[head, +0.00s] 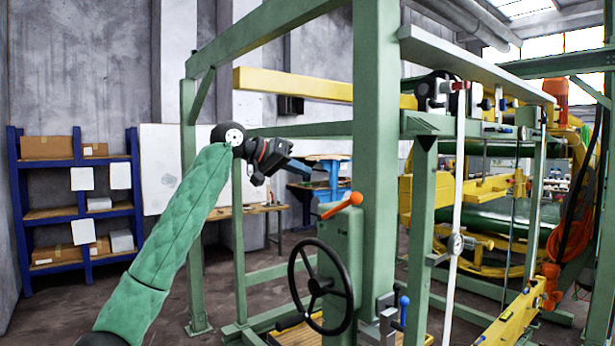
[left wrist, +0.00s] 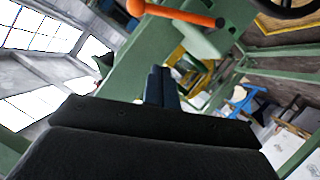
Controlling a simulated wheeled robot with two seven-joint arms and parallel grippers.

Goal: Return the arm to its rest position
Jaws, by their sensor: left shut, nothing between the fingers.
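My left arm, in a green quilted sleeve, reaches up from the bottom left in the head view. Its dark left gripper (head: 298,166) is raised in front of the green frame, to the left of the thick green post. The gripper is shut and holds nothing. In the left wrist view its shut fingers (left wrist: 161,87) show as a narrow dark blue pair. An orange lever handle (head: 341,205) sits below and to the right of the gripper, apart from it. The lever (left wrist: 178,12) is also at the top of the left wrist view. My right gripper is not in view.
A black handwheel (head: 320,287) stands below the lever. The green post (head: 376,130) and a yellow beam (head: 300,84) are close to the gripper. A blue shelf (head: 78,205) with boxes stands far left. Floor between shelf and frame looks clear.

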